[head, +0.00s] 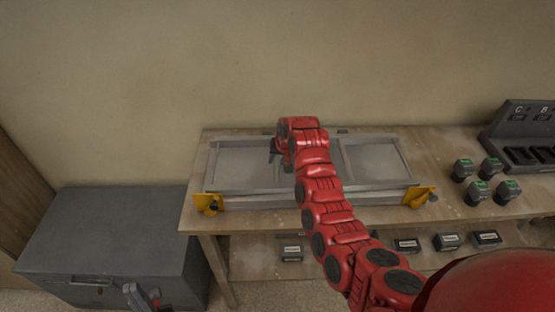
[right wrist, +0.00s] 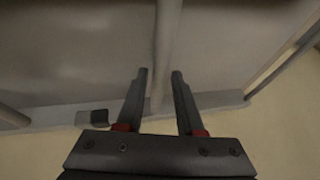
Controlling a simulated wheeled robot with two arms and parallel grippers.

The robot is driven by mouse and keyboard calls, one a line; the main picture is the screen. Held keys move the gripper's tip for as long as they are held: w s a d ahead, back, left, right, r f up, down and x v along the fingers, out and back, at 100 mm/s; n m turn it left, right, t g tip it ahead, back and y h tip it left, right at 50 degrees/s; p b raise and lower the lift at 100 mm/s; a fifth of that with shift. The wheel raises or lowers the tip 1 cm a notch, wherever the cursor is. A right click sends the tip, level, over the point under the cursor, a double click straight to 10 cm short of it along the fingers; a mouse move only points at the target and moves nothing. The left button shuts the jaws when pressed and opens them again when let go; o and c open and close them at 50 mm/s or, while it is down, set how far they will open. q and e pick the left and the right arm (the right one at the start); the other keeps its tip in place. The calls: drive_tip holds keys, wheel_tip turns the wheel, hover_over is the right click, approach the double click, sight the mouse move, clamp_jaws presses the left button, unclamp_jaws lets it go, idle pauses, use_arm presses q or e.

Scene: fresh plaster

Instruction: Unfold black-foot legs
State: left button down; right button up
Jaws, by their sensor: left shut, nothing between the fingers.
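A grey frame (head: 240,192) with recessed panels and crossbars lies flat on the wooden bench. In the right wrist view, a pale crossbar (right wrist: 166,45) of it runs between my fingers, and a small block with a dark end (right wrist: 100,117) sits by its edge. I cannot tell whether that is a black-foot leg. My right gripper (right wrist: 159,72) is open, its fingers either side of the bar; contact is unclear. In the head view my red arm hides most of this gripper and the frame's middle. My left gripper (head: 137,294) is shut and empty, low at the left near the grey chest.
Yellow brackets with dark knobs (head: 208,203) (head: 419,196) sit at the frame's front corners. Several green-topped batteries (head: 479,191) and a dark charger rack (head: 520,140) stand at the bench's right. A grey chest (head: 120,240) stands left. Small dark boxes (head: 291,253) lie on the lower shelf.

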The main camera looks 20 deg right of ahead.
clamp_jaws()
idle(1.1)
